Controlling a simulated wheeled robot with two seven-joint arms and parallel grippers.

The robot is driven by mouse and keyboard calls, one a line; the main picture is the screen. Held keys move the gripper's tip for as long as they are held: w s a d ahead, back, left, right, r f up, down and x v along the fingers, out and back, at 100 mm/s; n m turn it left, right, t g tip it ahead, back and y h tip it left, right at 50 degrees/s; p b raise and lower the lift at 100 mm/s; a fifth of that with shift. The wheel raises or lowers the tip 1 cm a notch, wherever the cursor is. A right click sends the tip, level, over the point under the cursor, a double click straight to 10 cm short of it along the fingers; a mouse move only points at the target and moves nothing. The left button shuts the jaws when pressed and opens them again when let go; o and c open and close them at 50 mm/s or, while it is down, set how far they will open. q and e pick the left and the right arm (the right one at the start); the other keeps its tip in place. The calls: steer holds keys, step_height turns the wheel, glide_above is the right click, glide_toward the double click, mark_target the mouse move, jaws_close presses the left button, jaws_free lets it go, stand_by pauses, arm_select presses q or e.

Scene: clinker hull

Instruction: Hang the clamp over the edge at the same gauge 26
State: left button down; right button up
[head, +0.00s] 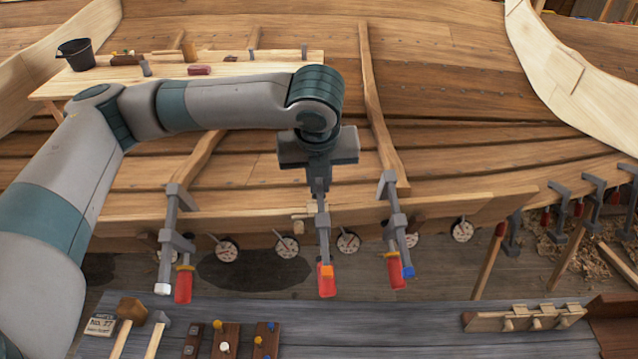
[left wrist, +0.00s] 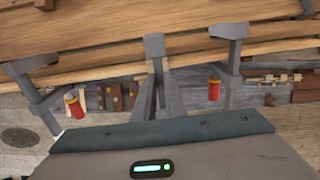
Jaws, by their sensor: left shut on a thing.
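My left gripper (head: 318,184) is shut on the upper end of a grey bar clamp (head: 323,235) with a red handle and orange tip. The clamp hangs upright at the plank's edge (head: 270,215), between two similar clamps; I cannot tell whether it rests on the edge. The left one (head: 170,230), white-tipped, and the right one (head: 397,235), blue-tipped, hang over the edge. In the left wrist view the held clamp (left wrist: 155,48) is between the fingers (left wrist: 160,105). Round dial gauges (head: 287,247) (head: 348,243) flank the held clamp; their numbers are unreadable. My right gripper is out of view.
A grey bench (head: 400,325) in front carries mallets (head: 130,312), small wooden blocks (head: 225,340) and a "No. 27" card (head: 101,325). A wooden rack (head: 525,318) stands on its right. More clamps (head: 592,195) hang at the far right. A board with a bucket (head: 75,52) lies behind.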

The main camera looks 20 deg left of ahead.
arm_select(q)
steer(key=shift+w+a+f+b, duration=0.1)
steer(key=shift+w+f+b, duration=0.15)
steer(key=shift+f+b, duration=0.4)
steer(key=shift+w+f, duration=0.1)
steer(key=shift+f, duration=0.1)
steer(key=shift+x, duration=1.9)
steer(key=shift+w+f, duration=0.1)
steer(key=shift+f, duration=0.15)
steer(key=shift+s+f+p, duration=0.1)
steer(key=shift+s+p, duration=0.15)
steer(key=shift+p, duration=0.05)
steer(key=c, duration=1.7)
jaws_free()
steer(key=shift+f, duration=0.1)
